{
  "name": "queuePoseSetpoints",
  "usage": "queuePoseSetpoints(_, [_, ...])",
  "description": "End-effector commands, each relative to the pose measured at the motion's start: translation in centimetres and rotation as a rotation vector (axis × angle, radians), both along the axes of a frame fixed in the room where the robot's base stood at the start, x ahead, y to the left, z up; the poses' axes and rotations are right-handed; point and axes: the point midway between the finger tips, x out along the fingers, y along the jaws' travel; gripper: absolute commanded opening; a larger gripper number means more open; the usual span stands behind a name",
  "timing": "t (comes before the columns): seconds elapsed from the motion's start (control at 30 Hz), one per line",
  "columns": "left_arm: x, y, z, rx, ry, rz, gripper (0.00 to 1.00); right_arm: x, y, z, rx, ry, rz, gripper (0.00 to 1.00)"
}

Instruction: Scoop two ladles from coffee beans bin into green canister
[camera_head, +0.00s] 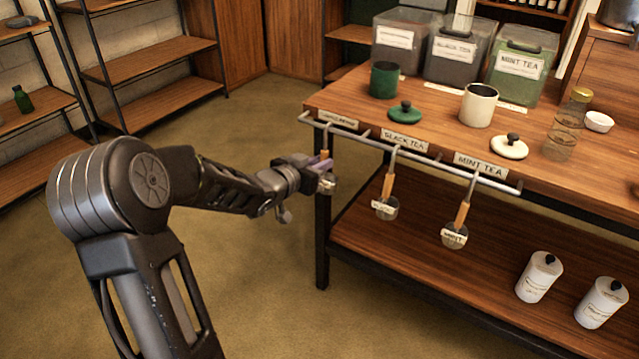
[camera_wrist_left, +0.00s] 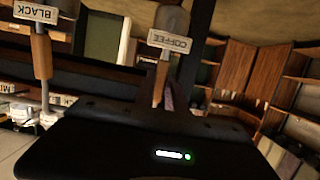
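The green canister (camera_head: 384,82) stands open on the counter, its green lid (camera_head: 405,112) lying in front of it. The leftmost clear bin (camera_head: 397,42) behind it holds dark contents; its label is too blurred to read. The coffee ladle (camera_head: 324,140) hangs at the left end of the rail; its COFFEE tag shows upside down in the left wrist view (camera_wrist_left: 170,41). My left gripper (camera_head: 322,166) is at the ladle's handle, purple finger pads beside it. Whether they are clamped on it is unclear. My right gripper is out of view.
The black tea ladle (camera_head: 387,195) and mint tea ladle (camera_head: 459,220) hang further right on the rail (camera_head: 410,150). A cream canister (camera_head: 478,105), its lid (camera_head: 509,146) and a glass bottle (camera_head: 566,125) stand on the counter. White jars (camera_head: 539,277) stand on the lower shelf.

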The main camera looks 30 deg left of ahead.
Motion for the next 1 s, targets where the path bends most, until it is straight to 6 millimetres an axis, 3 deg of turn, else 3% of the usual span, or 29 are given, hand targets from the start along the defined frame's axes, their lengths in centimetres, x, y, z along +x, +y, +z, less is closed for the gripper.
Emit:
queuePoseSetpoints(0.1, [0.0,0.0,0.0,0.000,0.000,0.000,0.00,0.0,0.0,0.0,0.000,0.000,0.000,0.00])
queuePoseSetpoints(0.57, [0.0,0.0,0.1,0.000,-0.001,0.000,0.00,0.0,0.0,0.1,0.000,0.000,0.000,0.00])
queuePoseSetpoints(1.0, [0.0,0.0,2.3,0.000,-0.001,0.000,0.00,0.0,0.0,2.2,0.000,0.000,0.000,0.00])
